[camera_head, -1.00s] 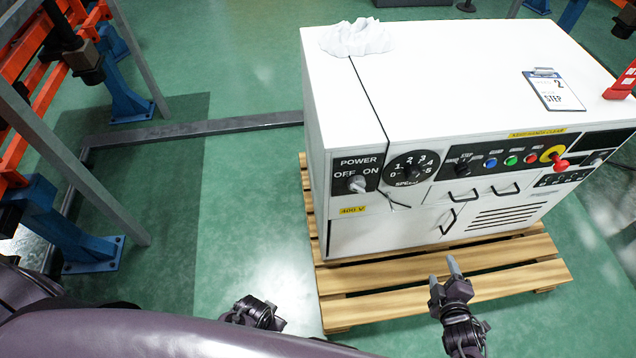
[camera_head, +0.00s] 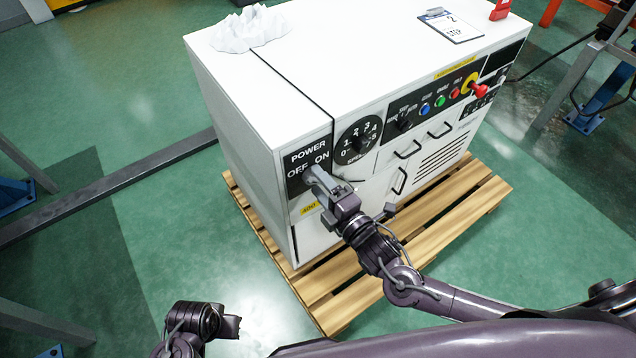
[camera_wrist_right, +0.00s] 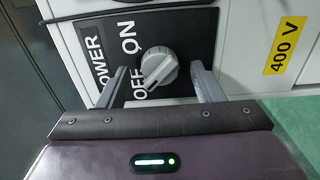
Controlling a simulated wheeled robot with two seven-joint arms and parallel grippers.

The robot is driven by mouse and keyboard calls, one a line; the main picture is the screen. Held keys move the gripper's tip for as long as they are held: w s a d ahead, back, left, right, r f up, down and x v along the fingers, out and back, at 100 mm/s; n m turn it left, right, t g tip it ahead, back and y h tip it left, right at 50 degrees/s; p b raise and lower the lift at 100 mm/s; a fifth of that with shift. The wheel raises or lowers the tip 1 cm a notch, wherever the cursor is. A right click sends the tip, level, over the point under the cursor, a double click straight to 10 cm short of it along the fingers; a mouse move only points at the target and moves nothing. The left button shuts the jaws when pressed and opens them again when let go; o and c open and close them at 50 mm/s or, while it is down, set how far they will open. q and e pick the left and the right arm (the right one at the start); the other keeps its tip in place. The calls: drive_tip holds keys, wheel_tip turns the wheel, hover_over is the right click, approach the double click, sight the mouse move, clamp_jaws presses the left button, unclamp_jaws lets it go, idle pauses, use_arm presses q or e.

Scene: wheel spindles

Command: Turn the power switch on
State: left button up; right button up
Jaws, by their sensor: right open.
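The power switch is a grey round knob (camera_wrist_right: 158,68) on a black panel (camera_wrist_right: 190,32) marked POWER, OFF and ON. In the right wrist view its ridge tilts down toward the OFF label. My right gripper (camera_head: 314,174) is open at this panel, with one finger on each side of the knob. In the wrist view a gap shows between the knob and each finger. In the head view the gripper hides most of the knob. My left gripper (camera_head: 230,325) hangs low at the bottom, away from the cabinet; its jaws are unclear.
The white cabinet (camera_head: 225,95) stands on a wooden pallet (camera_head: 440,225). A speed dial (camera_head: 358,140) sits right of the power panel. Door handles (camera_head: 408,150), coloured buttons and a red knob (camera_head: 479,90) lie farther right. Green floor is free at left.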

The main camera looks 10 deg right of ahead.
use_arm(q)
drive_tip(key=shift+r, duration=0.2)
use_arm(e)
drive_tip(key=shift+w+a, duration=0.15)
drive_tip(key=shift+w, duration=0.25)
drive_tip(key=c, duration=1)
drive_tip(key=shift+o, duration=0.2)
drive_tip(key=m+p, duration=0.2)
drive_tip(key=m, duration=0.2)
drive_tip(key=shift+r+p, duration=0.1)
drive_tip(key=shift+p, duration=0.3)
drive_tip(key=m+p, duration=0.2)
drive_tip(key=m, duration=0.4)
drive_tip(key=m+p, duration=0.2)
drive_tip(key=m, duration=0.2)
use_arm(q)
drive_tip(key=s+a+f, duration=0.2)
drive_tip(key=s+f, duration=0.3)
drive_tip(key=f, duration=0.3)
drive_tip(key=s+a+f+p, duration=0.1)
drive_tip(key=s+a+f, duration=0.1)
drive_tip(key=s+f, duration=0.3)
drive_tip(key=shift+a+f+n+y, duration=0.25)
drive_tip(key=shift+f+n+y, duration=0.05)
drive_tip(key=shift+f, duration=1.05)
use_arm(e)
drive_tip(key=shift+m, duration=1.9)
use_arm(q)
drive_tip(key=shift+s, duration=0.1)
